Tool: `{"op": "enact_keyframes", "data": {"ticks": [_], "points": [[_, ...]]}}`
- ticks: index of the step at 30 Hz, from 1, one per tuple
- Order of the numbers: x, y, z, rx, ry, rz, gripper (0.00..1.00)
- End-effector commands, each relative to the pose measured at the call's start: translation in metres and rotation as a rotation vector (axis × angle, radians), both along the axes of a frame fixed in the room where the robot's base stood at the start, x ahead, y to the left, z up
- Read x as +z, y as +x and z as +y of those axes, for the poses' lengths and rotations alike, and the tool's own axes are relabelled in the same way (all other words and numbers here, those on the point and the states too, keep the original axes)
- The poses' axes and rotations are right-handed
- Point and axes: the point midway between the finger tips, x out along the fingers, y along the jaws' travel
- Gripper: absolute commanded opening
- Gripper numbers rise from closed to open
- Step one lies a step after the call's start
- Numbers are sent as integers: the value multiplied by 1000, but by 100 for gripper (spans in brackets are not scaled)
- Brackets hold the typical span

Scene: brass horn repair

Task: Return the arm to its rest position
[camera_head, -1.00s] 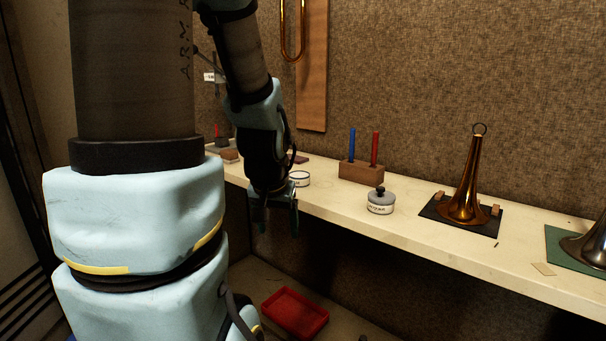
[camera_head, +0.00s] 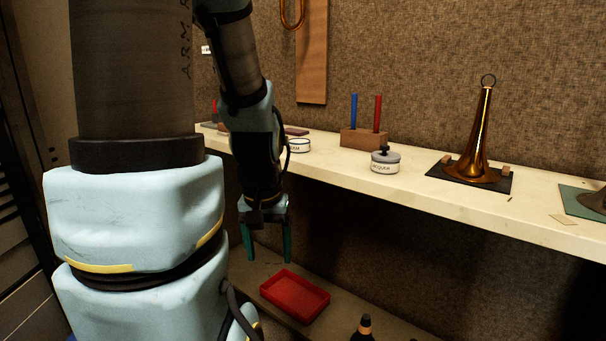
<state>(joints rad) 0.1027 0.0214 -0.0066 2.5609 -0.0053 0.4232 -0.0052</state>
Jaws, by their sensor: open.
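My gripper (camera_head: 267,252) hangs at the end of my arm, pointing down, in front of the workbench edge. Its two teal fingers are spread apart with nothing between them. It is left of the jars and, in the picture, just above the red tray on the lower shelf. My upper arm and base fill the left side of the view and hide part of the bench behind.
The bench (camera_head: 440,208) holds a labelled white jar (camera_head: 299,146), a lidded lacquer jar (camera_head: 385,162), a wooden block (camera_head: 363,138) with blue and red sticks, and a brass bell (camera_head: 478,150) on a dark mat. Below are a red tray (camera_head: 296,296) and a dark bottle (camera_head: 364,329).

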Motion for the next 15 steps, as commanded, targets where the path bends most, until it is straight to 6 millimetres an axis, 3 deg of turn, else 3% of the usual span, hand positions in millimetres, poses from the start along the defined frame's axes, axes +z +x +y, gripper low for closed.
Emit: {"op": "enact_keyframes", "data": {"ticks": [1,11,15], "points": [[14,1,0,0,0,-2,76],[52,1,0,0,0,-3,76],[77,1,0,0,0,-3,76]]}}
